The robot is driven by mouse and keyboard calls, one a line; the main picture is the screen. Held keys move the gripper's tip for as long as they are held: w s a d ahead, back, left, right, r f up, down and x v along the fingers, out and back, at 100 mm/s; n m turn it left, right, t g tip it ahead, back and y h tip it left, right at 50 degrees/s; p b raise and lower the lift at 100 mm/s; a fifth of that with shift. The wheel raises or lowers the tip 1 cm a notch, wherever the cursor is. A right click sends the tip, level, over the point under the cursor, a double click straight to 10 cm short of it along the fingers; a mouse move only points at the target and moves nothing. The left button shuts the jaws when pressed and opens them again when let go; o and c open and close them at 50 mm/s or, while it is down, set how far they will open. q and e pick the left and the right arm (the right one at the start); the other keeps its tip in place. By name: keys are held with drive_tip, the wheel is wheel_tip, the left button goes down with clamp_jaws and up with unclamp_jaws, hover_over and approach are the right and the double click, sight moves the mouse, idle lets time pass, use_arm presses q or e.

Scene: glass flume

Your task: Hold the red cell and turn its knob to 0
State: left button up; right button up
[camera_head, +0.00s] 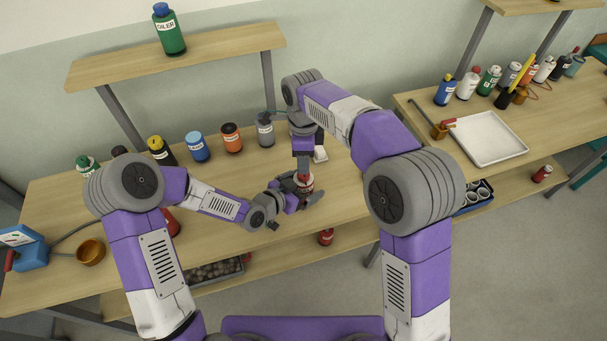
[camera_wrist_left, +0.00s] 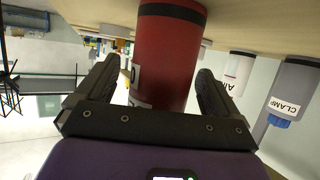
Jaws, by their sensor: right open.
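The red cell (camera_head: 305,183) is small in the head view, near the middle of the table, partly covered by both my grippers. In the left wrist view the cell (camera_wrist_left: 168,60) is a red cylinder with a black band at its table end and part of a pale label. My left gripper (camera_head: 296,194) is around the cell's side. Its fingers (camera_wrist_left: 158,85) are on both sides of it, with a gap at the left finger; the right finger is close to it. My right gripper (camera_head: 303,173) is open, pointing down at the cell's top. The knob and its setting are hidden.
Behind the cell stand a grey bottle (camera_head: 265,130), an orange-and-black can (camera_head: 231,138) and a blue can (camera_head: 197,147). A small pale block (camera_head: 320,154) is behind the grippers. A white tray (camera_head: 503,158) lies on the right table. The wooden table (camera_head: 345,195) is clear right of the cell.

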use_arm(q)
drive_tip(key=v, duration=1.2)
